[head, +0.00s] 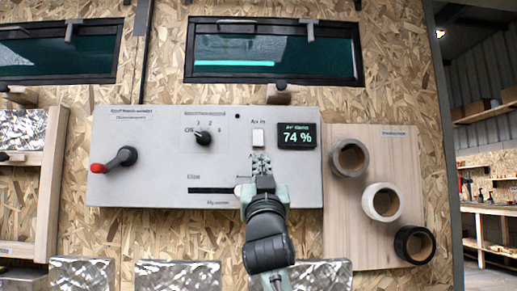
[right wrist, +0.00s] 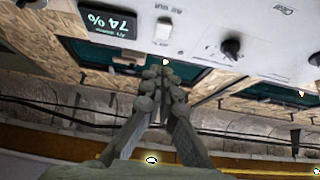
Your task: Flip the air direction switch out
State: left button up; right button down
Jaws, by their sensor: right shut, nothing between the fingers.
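The air direction switch (head: 258,138) is a small white rocker on the grey control panel (head: 150,185), under an "Air in" label and left of the display. It also shows in the right wrist view (right wrist: 163,30), where the picture is upside down and "Air out" lettering sits beyond it. My right gripper (head: 261,160) is just below the switch in the head view; in the right wrist view its fingers (right wrist: 160,72) are together and empty, pointing toward the switch. I cannot tell whether they touch it. My left gripper is out of view.
A display (head: 297,136) reads 74 %. A rotary knob (head: 203,137), a red-tipped lever (head: 115,160) and a slider slot (head: 212,190) share the panel. A wooden board with several rings (head: 382,201) hangs to the right. Two windows (head: 275,52) are above.

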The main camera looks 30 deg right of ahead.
aim_at(258, 140)
jog(key=p+x, duration=0.1)
jog(key=x, duration=0.3)
jog(key=f+p+x, duration=0.1)
jog(key=x, duration=0.3)
jog(key=w+p+x, duration=0.1)
jog(key=x, duration=0.3)
jog(key=shift+w+d+f, duration=0.15)
jog(key=shift+d+f, duration=0.2)
jog(key=shift+w+d+f, duration=0.1)
jog(key=shift+w+d, duration=0.2)
jog(key=shift+w, duration=0.2)
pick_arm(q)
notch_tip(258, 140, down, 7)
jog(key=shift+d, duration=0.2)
